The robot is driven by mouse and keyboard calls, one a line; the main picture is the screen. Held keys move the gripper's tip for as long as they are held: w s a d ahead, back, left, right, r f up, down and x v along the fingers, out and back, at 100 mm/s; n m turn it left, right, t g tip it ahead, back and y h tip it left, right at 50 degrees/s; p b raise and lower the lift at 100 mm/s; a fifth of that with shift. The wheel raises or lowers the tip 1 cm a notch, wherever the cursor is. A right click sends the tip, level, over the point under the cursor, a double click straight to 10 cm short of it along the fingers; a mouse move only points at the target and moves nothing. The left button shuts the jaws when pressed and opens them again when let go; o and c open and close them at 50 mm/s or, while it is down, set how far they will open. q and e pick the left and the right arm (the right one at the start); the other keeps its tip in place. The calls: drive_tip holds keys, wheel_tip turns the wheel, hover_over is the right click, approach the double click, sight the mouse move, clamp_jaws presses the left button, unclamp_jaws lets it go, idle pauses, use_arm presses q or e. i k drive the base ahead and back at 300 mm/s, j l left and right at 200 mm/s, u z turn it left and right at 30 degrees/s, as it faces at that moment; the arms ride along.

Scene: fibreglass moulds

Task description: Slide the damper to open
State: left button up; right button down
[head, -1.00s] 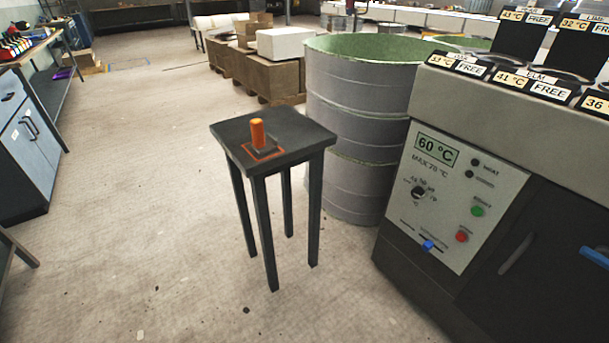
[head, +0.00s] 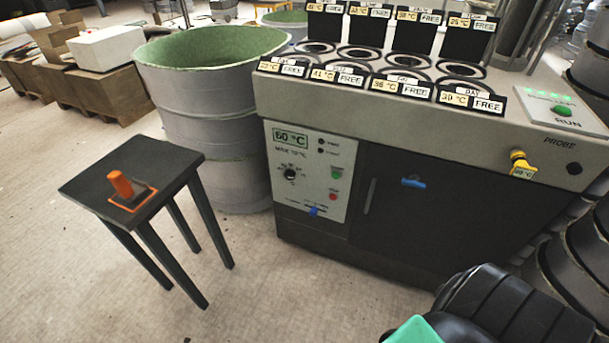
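A control panel (head: 307,170) is on the front of the grey and black machine (head: 420,105). It has a 60 °C display, a dark knob, and a green and a red button. A small blue slider knob (head: 313,211) sits low on the panel in a horizontal slot, near the slot's middle. The lettering beside the slot is too small to read. A blue handle (head: 413,183) is on the dark door to the right. Part of my arm, black with a green piece, shows at the bottom right. Neither gripper is in view.
A black stool (head: 165,170) with an orange peg (head: 121,184) on it stands left of the machine. A large grey drum (head: 205,140) stands behind it. Cartons (head: 110,90) are at the far left. The floor before the machine looks clear.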

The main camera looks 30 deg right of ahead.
sight(313, 211)
drive_tip(key=z, duration=1.1)
